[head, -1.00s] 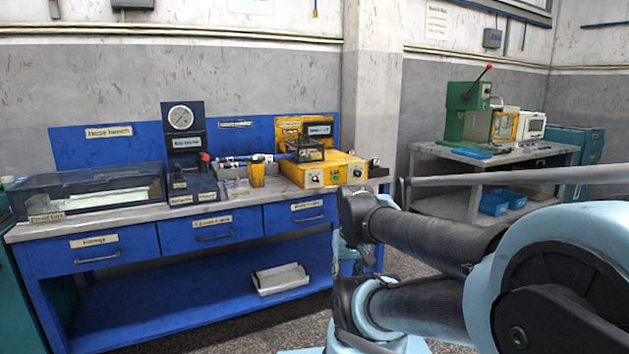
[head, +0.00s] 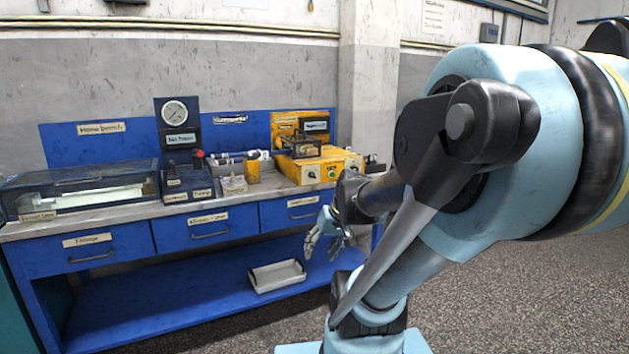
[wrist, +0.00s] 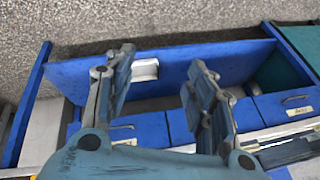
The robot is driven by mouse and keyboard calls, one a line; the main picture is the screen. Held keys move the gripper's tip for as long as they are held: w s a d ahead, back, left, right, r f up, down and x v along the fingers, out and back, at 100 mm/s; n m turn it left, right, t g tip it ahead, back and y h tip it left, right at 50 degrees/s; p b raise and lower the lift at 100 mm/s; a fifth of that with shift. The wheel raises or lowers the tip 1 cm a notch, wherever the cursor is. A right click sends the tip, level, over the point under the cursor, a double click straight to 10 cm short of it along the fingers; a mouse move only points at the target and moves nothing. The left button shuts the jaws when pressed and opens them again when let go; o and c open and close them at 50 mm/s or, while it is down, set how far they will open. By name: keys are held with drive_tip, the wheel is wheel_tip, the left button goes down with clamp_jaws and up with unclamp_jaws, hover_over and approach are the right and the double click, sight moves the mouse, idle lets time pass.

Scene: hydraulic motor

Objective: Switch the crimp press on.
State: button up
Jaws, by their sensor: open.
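A yellow machine (head: 300,172) sits at the right end of the blue workbench; I take it for the crimp press, but its labels are too small to read. Its front has a small green button or lamp (head: 332,172) between two pale round controls. A dark clamp head and a yellow back panel (head: 284,124) stand behind it. My gripper (head: 322,246) is open and empty in front of the bench's right drawers, below the worktop and below the machine. In the wrist view the open fingers (wrist: 162,65) show over the bench's lower shelf; the machine is not seen there.
The blue bench (head: 190,290) carries a clear-lidded case (head: 80,187), a pressure gauge (head: 174,112), and a red-knobbed control box (head: 188,188). A pale tray (head: 277,276) lies on the lower shelf and shows in the wrist view (wrist: 145,69). Open floor lies right of the bench.

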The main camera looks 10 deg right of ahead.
drive_tip(key=w+a+r+t+y, duration=0.2)
drive_tip(key=w+r+t, duration=0.1)
drive_tip(key=w, duration=0.7)
drive_tip(key=m+t, duration=0.6)
drive_tip(key=t, duration=0.4)
approach(314, 176)
drive_tip(key=x, duration=0.9)
drive_tip(key=shift+w, duration=0.15)
drive_tip(key=c, duration=1.1)
drive_tip(key=shift+o, duration=0.2)
drive_tip(key=shift+a, duration=0.1)
